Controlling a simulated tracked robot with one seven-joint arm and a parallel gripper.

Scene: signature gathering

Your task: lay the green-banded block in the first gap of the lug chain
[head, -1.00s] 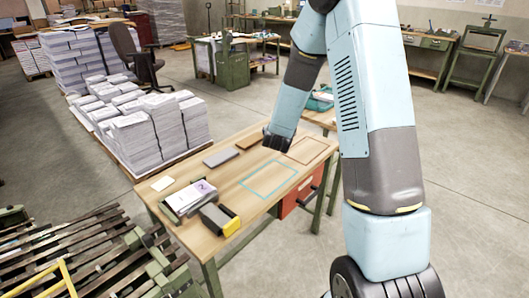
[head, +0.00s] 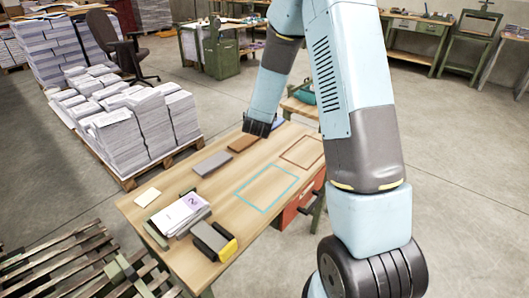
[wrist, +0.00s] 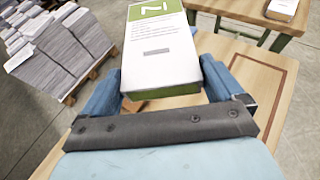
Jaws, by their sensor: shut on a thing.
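The green-banded block (wrist: 158,45) fills the top middle of the wrist view, a white-topped stack with a green band, a pale numeral and green sides. My gripper (wrist: 161,70) is shut on it, one blue finger at each side. In the head view my gripper (head: 258,127) is at the table's far edge, and the block is mostly hidden behind it. What looks like the lug chain, dark slats with green lugs (head: 125,270), lies at the lower left, cut off by the frame. I cannot tell which gap is first.
The wooden table (head: 235,172) bears a purple-banded block (head: 180,214), a yellow-ended dark piece (head: 214,240), a grey slab (head: 212,163), a brown slab (head: 243,143) and a cyan outline (head: 267,187). Stacked paper on a pallet (head: 125,180) stands left of it. Floor is clear at right.

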